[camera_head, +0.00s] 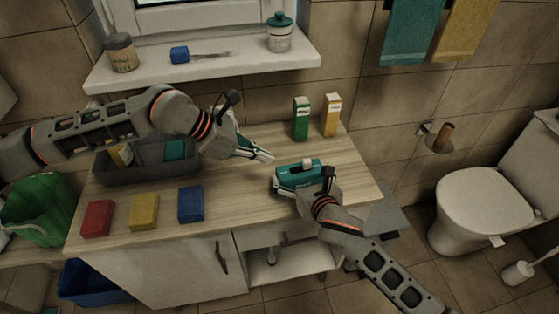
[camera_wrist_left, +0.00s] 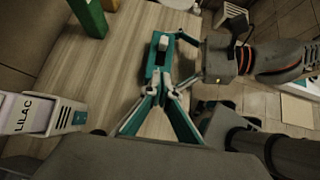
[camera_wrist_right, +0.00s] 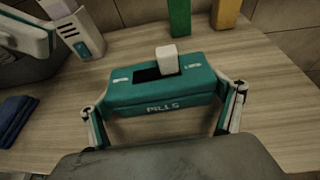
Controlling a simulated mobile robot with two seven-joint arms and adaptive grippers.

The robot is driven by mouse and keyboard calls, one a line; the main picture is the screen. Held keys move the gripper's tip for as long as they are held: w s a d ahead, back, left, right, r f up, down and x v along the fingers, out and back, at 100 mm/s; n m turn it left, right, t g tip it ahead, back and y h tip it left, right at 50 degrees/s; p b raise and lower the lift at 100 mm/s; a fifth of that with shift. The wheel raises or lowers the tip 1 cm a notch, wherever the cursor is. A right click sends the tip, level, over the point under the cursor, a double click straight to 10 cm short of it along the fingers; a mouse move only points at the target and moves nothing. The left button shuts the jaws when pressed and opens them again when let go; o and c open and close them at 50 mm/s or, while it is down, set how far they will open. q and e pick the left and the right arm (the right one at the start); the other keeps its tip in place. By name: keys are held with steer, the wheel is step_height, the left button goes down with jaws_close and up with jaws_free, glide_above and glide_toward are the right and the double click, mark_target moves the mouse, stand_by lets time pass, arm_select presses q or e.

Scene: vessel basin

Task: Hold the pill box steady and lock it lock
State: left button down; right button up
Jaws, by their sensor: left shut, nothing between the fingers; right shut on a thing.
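The teal pill box (camera_head: 290,181) lies near the counter's right end, with a white knob (camera_head: 306,163) standing up from it. In the right wrist view the box (camera_wrist_right: 155,108) reads PILLS, and the white knob (camera_wrist_right: 167,60) stands at a dark slot in its top. My right gripper (camera_head: 300,187) is shut on the box, with a finger at each end. My left gripper (camera_wrist_left: 163,84) is shut and empty. In the left wrist view its fingertips point at the pill box (camera_wrist_left: 152,68); I cannot tell whether they touch it.
A green carton (camera_head: 301,118) and a yellow carton (camera_head: 331,115) stand behind the box. A white device marked LILAC (camera_wrist_left: 30,115) is close to my left gripper.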

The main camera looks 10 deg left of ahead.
steer(key=shift+d+f, duration=0.1)
arm_select(q)
steer(key=v, duration=0.3)
steer(key=shift+a+r, duration=0.2)
steer(key=shift+r, duration=0.05)
arm_select(e)
steer(key=o, duration=0.9)
